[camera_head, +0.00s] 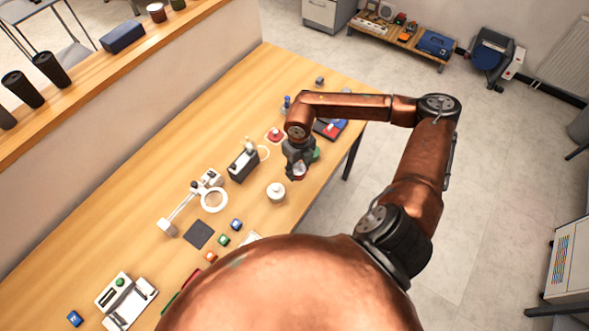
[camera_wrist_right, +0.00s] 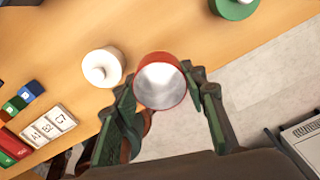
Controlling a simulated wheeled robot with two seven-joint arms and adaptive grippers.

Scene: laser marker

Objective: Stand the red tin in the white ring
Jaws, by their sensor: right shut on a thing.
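My right gripper (camera_head: 297,168) is over the table's right edge in the head view, shut on the red tin (camera_head: 299,174). In the right wrist view the tin (camera_wrist_right: 160,82) sits between the two fingers (camera_wrist_right: 164,90), with its pale hollow inside facing the camera. A thin white ring (camera_head: 264,153) lies on the table left of the gripper, beside a black device, and is partly hidden. It is not seen in the wrist view. My left gripper is not in view.
A white lidded pot (camera_head: 276,192) stands just below and left of the gripper. A magnifier lamp (camera_head: 214,200), a black device (camera_head: 243,164) and a red-based item (camera_head: 275,135) stand nearby. A green round thing (camera_head: 316,154) is right of the gripper.

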